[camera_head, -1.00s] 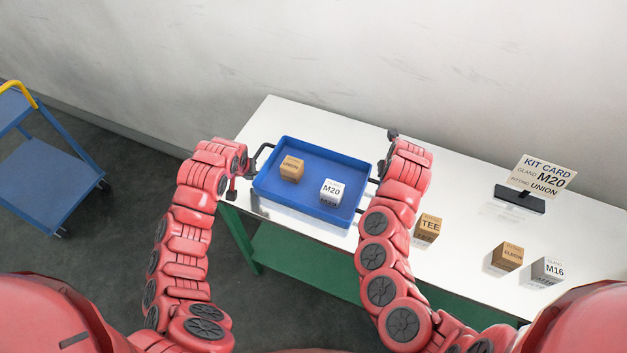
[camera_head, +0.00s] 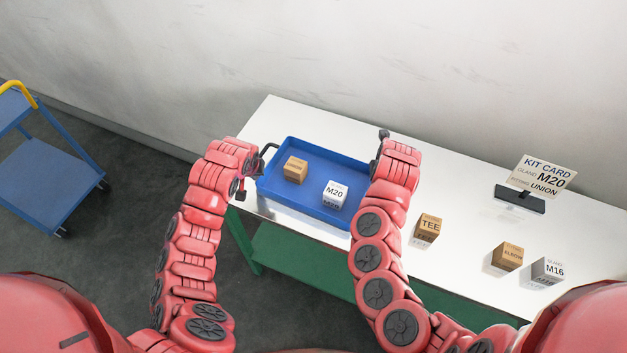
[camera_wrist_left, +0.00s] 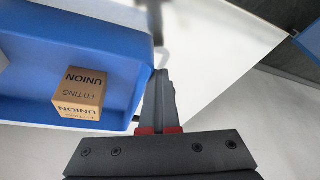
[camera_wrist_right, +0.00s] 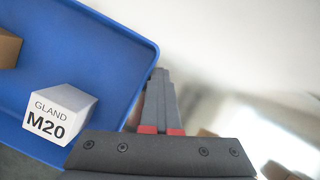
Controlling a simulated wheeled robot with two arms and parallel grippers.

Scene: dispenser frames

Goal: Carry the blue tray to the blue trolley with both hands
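The blue tray (camera_head: 322,216) is at the left part of the white table, holding a brown UNION block (camera_head: 295,170) and a white M20 block (camera_head: 335,195). I cannot tell whether it is raised. My left gripper (camera_head: 247,172) is at its left end by the black handle (camera_head: 267,152); in the left wrist view its fingers (camera_wrist_left: 160,98) are together beside the tray wall. My right gripper (camera_head: 377,160) is at the right end, and its fingers (camera_wrist_right: 159,98) are also together beside the tray wall. The gripped handle parts are hidden. The blue trolley (camera_head: 45,180) stands at far left.
The white table (camera_head: 450,180) also bears a TEE block (camera_head: 428,227), an ELBOW block (camera_head: 507,256), an M16 block (camera_head: 547,271) and a kit card (camera_head: 541,174). Open floor (camera_head: 130,195) lies between table and trolley. A wall is behind.

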